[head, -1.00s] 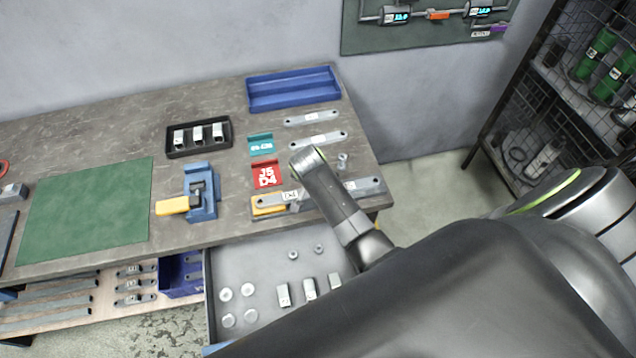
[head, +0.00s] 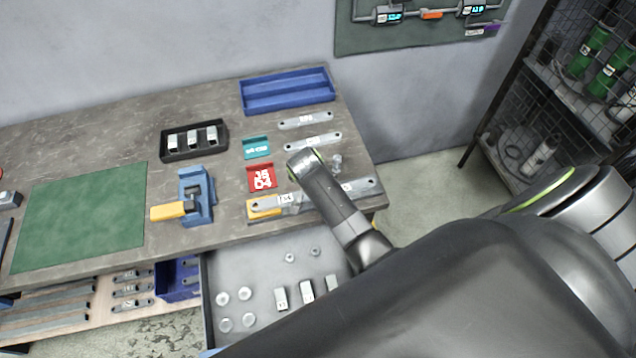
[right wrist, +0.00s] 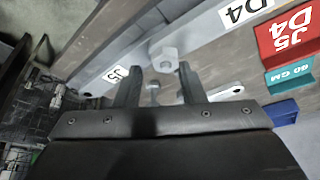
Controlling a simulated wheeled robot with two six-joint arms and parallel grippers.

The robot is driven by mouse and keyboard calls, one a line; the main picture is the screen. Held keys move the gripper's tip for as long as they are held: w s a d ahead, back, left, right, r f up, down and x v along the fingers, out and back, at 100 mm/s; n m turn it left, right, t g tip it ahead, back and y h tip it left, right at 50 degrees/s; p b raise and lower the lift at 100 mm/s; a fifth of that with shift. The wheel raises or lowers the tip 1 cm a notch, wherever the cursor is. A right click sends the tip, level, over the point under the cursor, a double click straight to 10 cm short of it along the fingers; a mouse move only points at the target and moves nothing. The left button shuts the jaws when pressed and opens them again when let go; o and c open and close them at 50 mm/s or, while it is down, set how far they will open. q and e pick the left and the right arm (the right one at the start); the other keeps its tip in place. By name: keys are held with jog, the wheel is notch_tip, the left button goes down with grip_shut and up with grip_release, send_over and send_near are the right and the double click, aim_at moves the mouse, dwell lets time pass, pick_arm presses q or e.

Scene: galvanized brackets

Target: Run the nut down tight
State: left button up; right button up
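A grey hex nut (right wrist: 165,58) shows in the right wrist view, at the joint between a bar labelled D4 (right wrist: 225,20) and a bar labelled J5 (right wrist: 92,84). My right gripper (right wrist: 160,70) is open, with one finger on each side of the nut and gaps showing; I cannot tell how deep the nut sits between them. In the head view the D4 bar (head: 292,199) and the J5 bar (head: 362,186) lie at the bench's front right, and my right arm hides the joint and the gripper. My left gripper is not in view.
A small upright metal piece (head: 336,160) stands just behind the joint. Red (head: 262,178) and teal (head: 257,148) label stands are nearby, with a blue clamp fixture (head: 197,196) to the left. An open drawer (head: 240,270) holds loose parts below. The green mat (head: 85,215) is clear.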

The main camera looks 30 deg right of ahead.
jog(key=n+t+y, duration=0.1)
jog(key=n, duration=0.2)
jog(key=shift+n, duration=0.3)
jog(key=shift+n+t+y, duration=0.3)
jog(key=shift+n+y, duration=0.5)
jog(key=shift+n, duration=1.1)
jog(key=shift+n+y, duration=0.6)
jog(key=shift+n, duration=1.2)
jog(key=shift+n+y, duration=0.8)
jog(key=shift+n, duration=1.1)
jog(key=shift+n+g+y, duration=0.5)
jog(key=shift+n+g, duration=0.1)
jog(key=shift+n, duration=1.1)
jog(key=shift+n+g+y+b, duration=0.3)
jog(key=shift+n+g+b, duration=0.15)
jog(key=shift+n, duration=0.85)
jog(key=shift+n+g+y+b, duration=0.35)
jog(key=shift+n+b, duration=0.1)
jog(key=shift+n, duration=0.85)
grip_shut()
